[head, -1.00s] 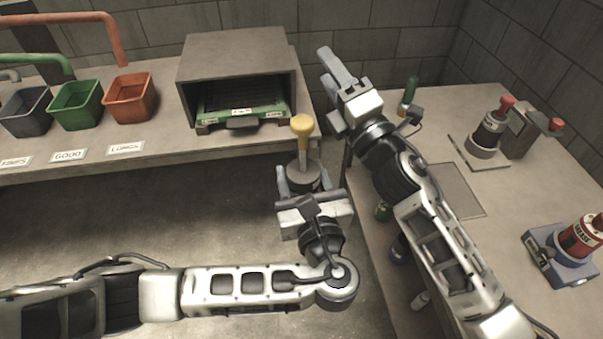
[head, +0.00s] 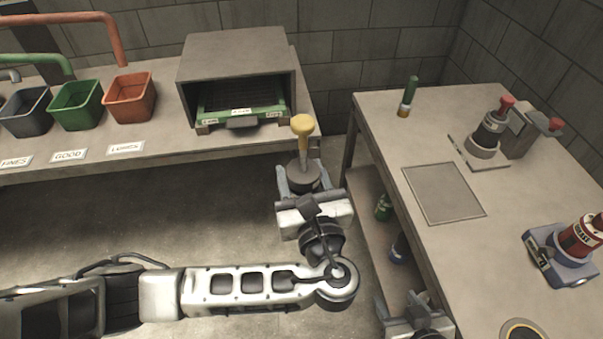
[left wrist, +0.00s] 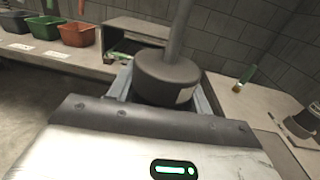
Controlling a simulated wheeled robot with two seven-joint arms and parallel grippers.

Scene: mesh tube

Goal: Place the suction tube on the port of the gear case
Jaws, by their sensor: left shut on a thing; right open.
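My left gripper (head: 301,180) is shut on a dark round weight-like piece (left wrist: 168,78) with a thin stem and a yellow knob (head: 302,125). It holds this piece upright over the gap between the two tables. My right gripper (head: 416,300) is open and empty at the bottom edge, beside the right table. No part is clearly a suction tube or a gear case. Possible ones are a dark cylinder with a red top (head: 489,132) on a plate, and a red cylinder (head: 580,237) in a blue-grey base (head: 545,250). No port can be made out.
A grey box (head: 238,55) with a green tray (head: 238,108) stands on the left bench, beside orange (head: 130,98), green (head: 77,105) and dark (head: 27,112) bins.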

